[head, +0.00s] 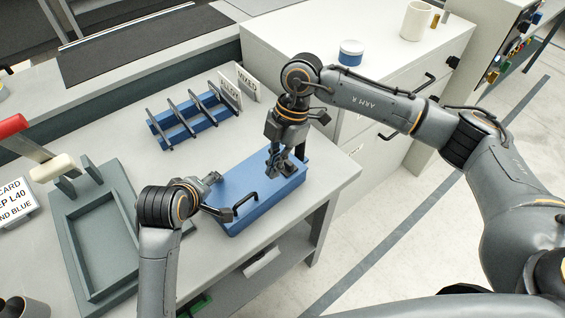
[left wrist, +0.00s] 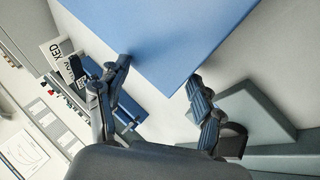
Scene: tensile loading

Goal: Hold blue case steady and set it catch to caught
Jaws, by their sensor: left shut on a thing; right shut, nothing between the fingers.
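The blue case (head: 232,186) lies closed on the light bench near its front edge, with a black handle (head: 246,203) on the side facing me. My left gripper (head: 213,190) is at the case's left end and is shut on it. In the left wrist view a corner of the case (left wrist: 165,35) sits between the two fingers. My right gripper (head: 280,160) points down over the right part of the case, shut and empty, with its tips at or just above the top. I cannot make out the catch; the right gripper may hide it.
A blue rack (head: 183,133) with dark uprights and label cards (head: 248,82) stands behind the case. A grey-green tray (head: 124,270) lies to the left. A cabinet with a blue-and-white jar (head: 350,52) and a white mug (head: 416,20) stands behind right. The bench corner right of the case is clear.

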